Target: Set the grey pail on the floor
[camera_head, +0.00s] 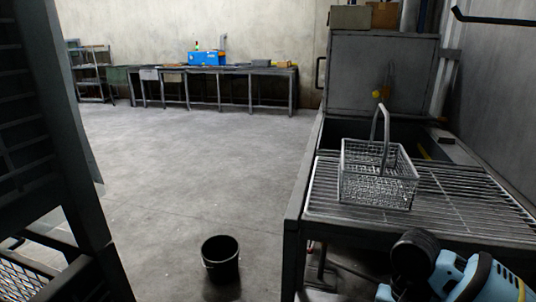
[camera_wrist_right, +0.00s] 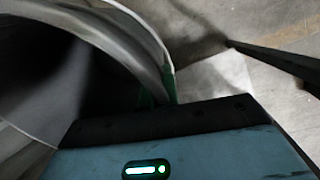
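A grey pail (camera_wrist_right: 88,28) with a pale rim fills the upper left of the right wrist view, tilted in the picture, its inside dark. Its rim runs down to my right gripper (camera_wrist_right: 160,92), where green finger parts sit close against it; the gripper appears shut on the rim. Most of the fingers is hidden. In the head view my right arm shows at the lower right, but its gripper is out of sight. A dark pail (camera_head: 220,258) stands upright on the floor (camera_head: 190,180), with no gripper at it. My left gripper is not in view.
A metal bench with a slatted top (camera_head: 460,205) stands at the right, bearing a wire basket (camera_head: 378,182). A dark metal frame (camera_head: 60,130) rises at the left. A long table (camera_head: 240,70) with a blue box (camera_head: 207,58) stands along the back wall.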

